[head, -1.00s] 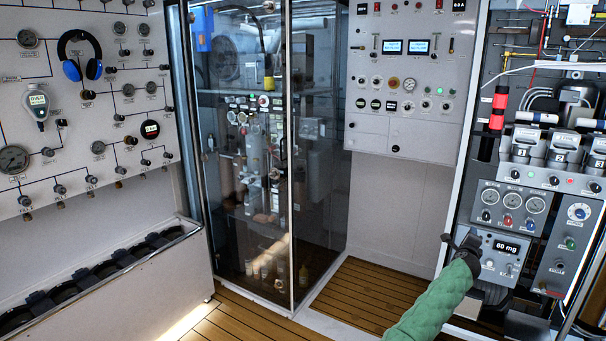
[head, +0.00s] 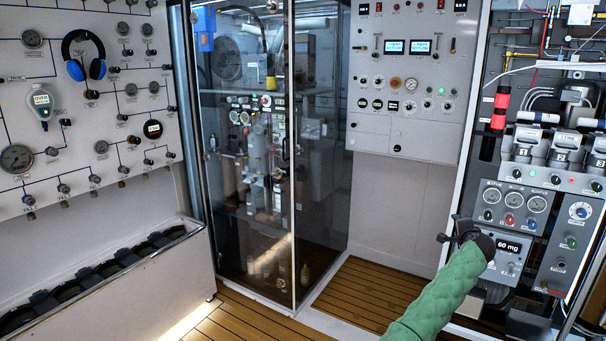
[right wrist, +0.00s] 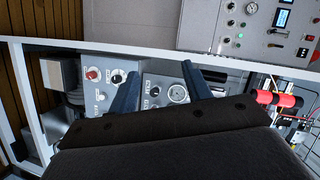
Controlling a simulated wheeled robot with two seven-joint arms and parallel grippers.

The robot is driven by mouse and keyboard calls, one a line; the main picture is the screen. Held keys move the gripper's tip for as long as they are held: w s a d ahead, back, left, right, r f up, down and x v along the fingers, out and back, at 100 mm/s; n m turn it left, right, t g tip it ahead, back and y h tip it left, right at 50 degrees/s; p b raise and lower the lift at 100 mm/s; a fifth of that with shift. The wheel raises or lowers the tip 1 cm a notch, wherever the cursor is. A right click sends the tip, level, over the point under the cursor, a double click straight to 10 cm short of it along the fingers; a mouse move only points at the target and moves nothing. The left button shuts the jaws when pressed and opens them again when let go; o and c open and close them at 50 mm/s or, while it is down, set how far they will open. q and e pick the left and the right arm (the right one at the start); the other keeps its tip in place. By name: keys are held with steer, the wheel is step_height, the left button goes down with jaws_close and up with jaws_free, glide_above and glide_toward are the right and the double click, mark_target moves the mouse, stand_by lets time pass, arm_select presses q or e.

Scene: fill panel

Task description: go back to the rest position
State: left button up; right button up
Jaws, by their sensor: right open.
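My right arm, in a green sleeve, reaches in from the bottom right of the head view. Its dark gripper (head: 452,229) is in front of the left edge of the grey control unit (head: 487,222) with the "60 mg" display. In the right wrist view the two blue-grey fingers of the gripper (right wrist: 161,67) stand apart with nothing between them. Behind them are the unit's knobs and a gauge (right wrist: 178,94). Whether the fingers touch the unit cannot be told. My left gripper is not in view.
A glass-fronted cabinet (head: 247,200) stands in the middle. A panel with gauges and headphones (head: 84,55) is on the left, above a rail (head: 150,258). A switch panel (head: 408,75) is at the back. The wooden floor (head: 362,295) before it is clear.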

steer(key=s+a+r+n+g+y, duration=0.1)
steer(key=s+a+r+n+y, duration=0.1)
steer(key=s+a+r+n, duration=0.55)
steer(key=s+a+f+n+g, duration=0.2)
steer(key=a+n, duration=0.1)
steer(key=a, duration=0.1)
steer(key=s+a+f+n+g+y, duration=0.1)
steer(key=s+a+f+n+g, duration=0.15)
steer(key=s+a+f, duration=0.6)
steer(key=s+a+f+n+g, duration=0.1)
steer(key=s+a+f+n, duration=0.2)
steer(key=s+a+f, duration=0.6)
steer(key=s+a+f+n+g+y, duration=0.15)
steer(key=s+a+f, duration=0.35)
steer(key=s+f, duration=0.75)
steer(key=s+f+g, duration=0.2)
steer(key=s+f, duration=0.3)
steer(key=s, duration=0.4)
steer(key=s+a+f+n+g, duration=0.1)
steer(key=s+f+g, duration=0.1)
steer(key=s+f, duration=0.4)
steer(key=s+a+f+g, duration=0.1)
steer(key=s+f, duration=0.4)
steer(key=s, duration=0.7)
steer(key=shift+s+a+f+g, duration=0.25)
steer(key=shift+s+f+g, duration=0.1)
steer(key=shift+g, duration=0.15)
